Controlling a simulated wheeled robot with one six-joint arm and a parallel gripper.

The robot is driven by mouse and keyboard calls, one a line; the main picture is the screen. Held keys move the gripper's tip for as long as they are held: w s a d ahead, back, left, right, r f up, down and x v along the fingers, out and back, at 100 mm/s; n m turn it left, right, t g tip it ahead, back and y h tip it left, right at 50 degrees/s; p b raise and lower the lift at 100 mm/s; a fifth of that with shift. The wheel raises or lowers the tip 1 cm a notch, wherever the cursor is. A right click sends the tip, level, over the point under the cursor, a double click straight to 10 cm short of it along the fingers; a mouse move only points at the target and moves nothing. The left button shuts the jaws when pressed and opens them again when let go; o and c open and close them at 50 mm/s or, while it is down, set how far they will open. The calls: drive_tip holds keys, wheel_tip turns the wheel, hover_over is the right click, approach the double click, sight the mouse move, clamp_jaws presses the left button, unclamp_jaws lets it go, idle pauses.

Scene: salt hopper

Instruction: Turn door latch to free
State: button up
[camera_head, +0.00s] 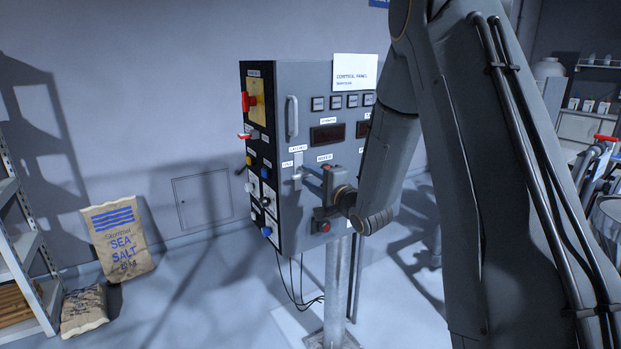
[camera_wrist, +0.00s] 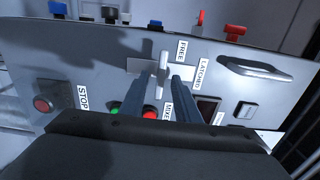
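The door latch (camera_wrist: 163,68) is a pale metal lever crossing a silver plate on the grey control panel. A FREE label (camera_wrist: 182,50) and a LATCHED label (camera_wrist: 205,66) sit beside it in the wrist view. I cannot tell which label the lever points to. My gripper (camera_wrist: 161,78) faces the panel with its two fingers apart, one on each side of the lever, with gaps showing. In the head view my gripper (camera_head: 310,178) is at the latch plate (camera_head: 298,166) and hides part of the lever.
A door handle (camera_head: 292,117) is above the latch. A red button (camera_wrist: 150,112), a green button (camera_wrist: 115,107) and a stop button (camera_wrist: 42,103) lie near the fingers. Coloured knobs line the panel's left side.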

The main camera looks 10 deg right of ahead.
drive_tip(key=b+v, duration=0.2)
drive_tip(key=v, duration=0.6)
drive_tip(key=s+f+n+g+h+b, duration=0.2)
drive_tip(key=s+f+n+g+h, duration=0.55)
drive_tip(key=f, duration=0.45)
drive_tip(key=s+a+f+n+g+y, duration=0.1)
drive_tip(key=s+f+n+g, duration=0.1)
drive_tip(key=s, duration=0.8)
drive_tip(key=s+a+f+n+g+y+b, duration=0.1)
drive_tip(key=s+n+g, duration=0.4)
drive_tip(key=s, duration=0.5)
drive_tip(key=shift+s+a+f+g, duration=0.2)
drive_tip(key=shift+a+f+g, duration=0.45)
drive_tip(key=shift+f, duration=0.3)
